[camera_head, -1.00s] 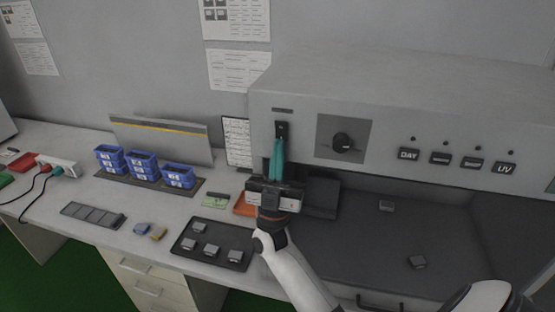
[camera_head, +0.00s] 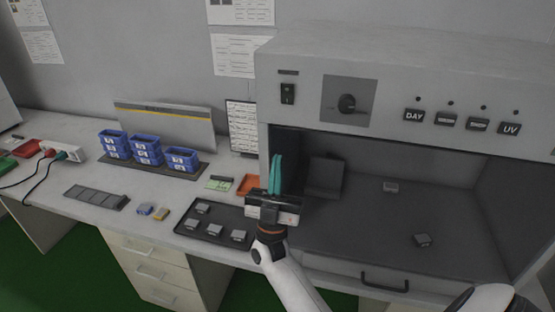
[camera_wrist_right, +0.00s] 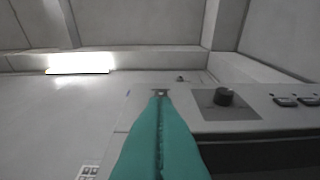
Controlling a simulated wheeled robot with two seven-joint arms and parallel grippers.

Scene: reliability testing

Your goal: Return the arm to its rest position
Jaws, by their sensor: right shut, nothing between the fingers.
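My right gripper (camera_head: 277,176) has teal fingers that are shut with nothing between them. It points up in front of the left edge of the light booth's opening, below the black rocker switch (camera_head: 288,93), and apart from it. In the right wrist view the closed teal fingers (camera_wrist_right: 159,100) fill the lower middle, with the booth's front panel and knob beyond. My right arm (camera_head: 290,280) comes up from the bottom of the head view. My left gripper is not in view.
The grey light booth (camera_head: 400,75) has a knob (camera_head: 347,103), labelled buttons and an open interior with small grey blocks. A dark tray (camera_head: 215,238) of blocks lies left of my gripper. Blue bins (camera_head: 147,149) stand further left. A drawer unit (camera_head: 150,265) is below the table.

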